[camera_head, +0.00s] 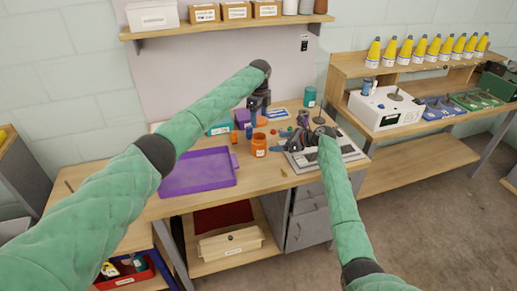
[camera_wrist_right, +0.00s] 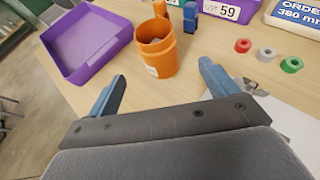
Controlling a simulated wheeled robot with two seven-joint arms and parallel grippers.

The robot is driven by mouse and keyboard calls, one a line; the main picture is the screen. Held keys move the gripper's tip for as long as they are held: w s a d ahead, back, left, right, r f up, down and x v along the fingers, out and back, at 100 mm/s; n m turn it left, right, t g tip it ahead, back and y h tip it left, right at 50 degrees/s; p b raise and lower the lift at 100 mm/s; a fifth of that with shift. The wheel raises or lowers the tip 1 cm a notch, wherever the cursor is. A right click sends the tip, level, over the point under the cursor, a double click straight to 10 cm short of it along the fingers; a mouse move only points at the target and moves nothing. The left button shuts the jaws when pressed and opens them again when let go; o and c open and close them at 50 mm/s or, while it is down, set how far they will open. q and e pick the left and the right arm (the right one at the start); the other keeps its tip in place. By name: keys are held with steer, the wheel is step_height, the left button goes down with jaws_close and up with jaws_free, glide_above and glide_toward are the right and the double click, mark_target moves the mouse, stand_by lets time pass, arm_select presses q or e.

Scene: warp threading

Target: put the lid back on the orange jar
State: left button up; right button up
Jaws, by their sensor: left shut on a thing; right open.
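The orange jar (camera_head: 259,147) stands upright on the table, right of the purple tray. In the right wrist view the jar (camera_wrist_right: 155,50) is open at the top, with a pale label. My left gripper (camera_head: 254,121) points down above and behind the jar. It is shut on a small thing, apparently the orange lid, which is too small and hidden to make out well. My right gripper (camera_wrist_right: 160,90) is open and empty. The jar is in front of its spread blue fingers, apart from them. In the head view my right gripper (camera_head: 308,141) is low over the table.
The purple tray (camera_head: 199,187) lies left of the jar. An orange item (camera_wrist_right: 160,8) and a blue item (camera_wrist_right: 190,16) show behind the jar. Red, grey and green spools (camera_wrist_right: 266,54) lie at the right, near a purple box (camera_wrist_right: 228,10). Table in front of the jar is clear.

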mark_target(259, 144)
arm_select(q)
steer(key=shift+s+r, duration=0.15)
arm_select(e)
steer(key=x, duration=1)
steer(key=shift+a+r, duration=0.15)
steer(key=shift+w+a+f, duration=0.1)
steer(key=shift+a+f, duration=0.1)
steer(key=shift+a, duration=0.05)
steer(key=c, duration=1.5)
arm_select(q)
steer(key=shift+f, duration=2.45)
steer(key=shift+f, duration=0.1)
steer(key=shift+f, duration=0.8)
steer(key=shift+f, duration=0.55)
